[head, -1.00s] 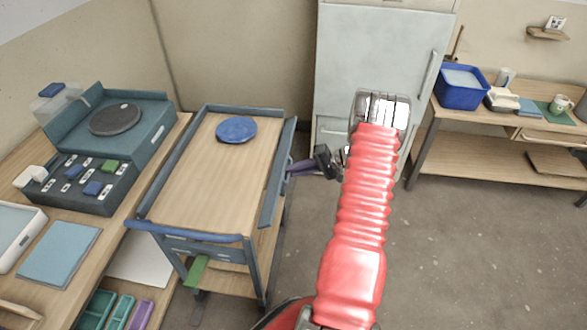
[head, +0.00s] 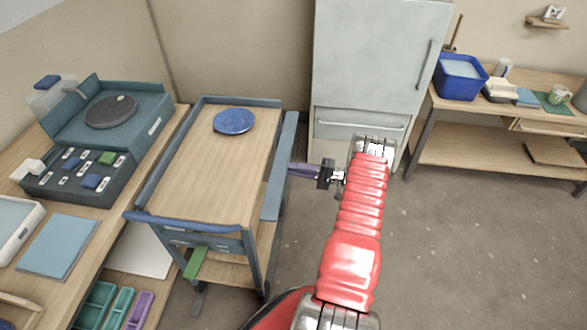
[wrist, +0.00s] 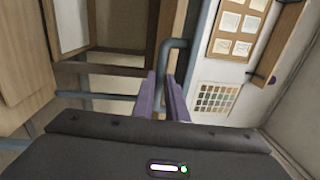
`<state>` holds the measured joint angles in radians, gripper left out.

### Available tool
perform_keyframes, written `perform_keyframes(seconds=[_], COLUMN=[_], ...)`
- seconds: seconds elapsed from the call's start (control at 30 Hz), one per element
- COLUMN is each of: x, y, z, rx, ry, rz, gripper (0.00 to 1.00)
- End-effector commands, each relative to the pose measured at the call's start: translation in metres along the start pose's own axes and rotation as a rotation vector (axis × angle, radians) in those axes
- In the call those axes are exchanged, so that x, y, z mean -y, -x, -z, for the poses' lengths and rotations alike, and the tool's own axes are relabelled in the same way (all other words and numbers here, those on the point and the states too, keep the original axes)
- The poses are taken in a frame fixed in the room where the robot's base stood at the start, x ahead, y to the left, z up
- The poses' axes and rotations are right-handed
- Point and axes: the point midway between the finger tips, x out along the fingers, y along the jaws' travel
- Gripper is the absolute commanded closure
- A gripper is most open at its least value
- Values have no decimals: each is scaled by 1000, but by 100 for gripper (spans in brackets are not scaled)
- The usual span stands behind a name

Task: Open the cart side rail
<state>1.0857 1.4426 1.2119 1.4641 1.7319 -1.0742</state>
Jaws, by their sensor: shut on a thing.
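The cart (head: 205,180) stands left of my arm, with a wooden top and blue-grey edges. Its side rail (head: 278,175) on the right side leans outward, showing a broad flat face, apart from the top's edge. My gripper (head: 292,169) is at the outer side of this rail, coming from the right. In the wrist view, the purple fingers of my gripper (wrist: 167,95) are shut on a blue-grey bent bar, the rail's handle (wrist: 178,45). The handle is hidden behind the fingers in the head view.
A blue plate (head: 234,121) lies on the cart top. A workbench (head: 120,215) with a wheel and control box is close on the left. A fridge (head: 375,70) stands behind my arm. Open floor (head: 470,240) lies to the right.

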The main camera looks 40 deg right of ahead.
Motion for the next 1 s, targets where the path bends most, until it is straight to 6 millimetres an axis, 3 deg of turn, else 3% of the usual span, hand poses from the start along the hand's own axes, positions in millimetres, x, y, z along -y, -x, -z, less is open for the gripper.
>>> perform_keyframes(seconds=[0.67,0.7,0.77,1.0], x=[-4,-4,-4,-4], y=[0,0,0,-1], z=[1,1,1,0], rx=[-3,-3,-2,0], ry=[-1,-1,-1,-1], rz=[52,52,52,53], gripper=[100,85,81,80])
